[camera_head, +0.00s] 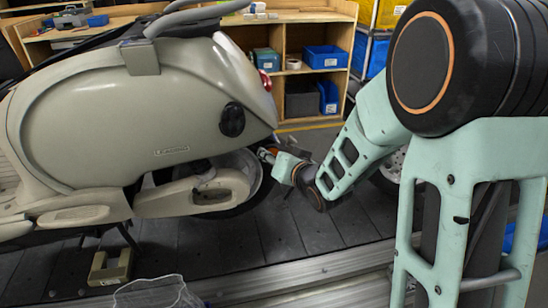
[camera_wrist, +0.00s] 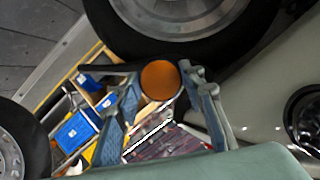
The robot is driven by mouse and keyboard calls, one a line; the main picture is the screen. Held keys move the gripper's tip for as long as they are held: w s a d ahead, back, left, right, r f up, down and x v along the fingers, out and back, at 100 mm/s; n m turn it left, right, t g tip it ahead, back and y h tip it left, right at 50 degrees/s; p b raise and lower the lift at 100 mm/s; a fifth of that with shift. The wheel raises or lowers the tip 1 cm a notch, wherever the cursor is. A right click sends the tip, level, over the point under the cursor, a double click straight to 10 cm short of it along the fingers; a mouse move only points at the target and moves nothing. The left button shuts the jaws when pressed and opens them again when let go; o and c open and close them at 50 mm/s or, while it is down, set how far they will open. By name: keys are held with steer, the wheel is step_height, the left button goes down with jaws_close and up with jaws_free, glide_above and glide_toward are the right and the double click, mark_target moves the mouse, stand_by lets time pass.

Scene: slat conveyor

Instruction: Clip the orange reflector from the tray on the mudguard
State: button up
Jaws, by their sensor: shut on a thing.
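The orange reflector (camera_wrist: 160,80) is a round disc between the two fingertips of my gripper (camera_wrist: 161,76) in the wrist view. My gripper is shut on it. In the head view my gripper (camera_head: 267,153) is beside the rear of the cream scooter (camera_head: 100,120), close to its rear wheel (camera_head: 250,185), and a little orange shows at its tip. In the wrist view the tyre (camera_wrist: 115,38) lies just beyond the reflector. The mudguard is hard to make out, and I cannot tell whether the reflector touches it. I cannot clearly identify the tray.
The scooter stands on the dark slat conveyor (camera_head: 285,235) with a metal rail (camera_head: 300,275) in front. A wooden shelf (camera_head: 300,17) with blue bins (camera_head: 325,57) stands behind. Another wheel is near my arm.

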steer(key=shift+w+a, duration=0.2)
steer(key=shift+w, duration=0.45)
steer(key=shift+w+a, duration=0.15)
steer(key=shift+w, duration=0.45)
steer(key=shift+w, duration=0.15)
stand_by(0.5)
steer(key=o, duration=1)
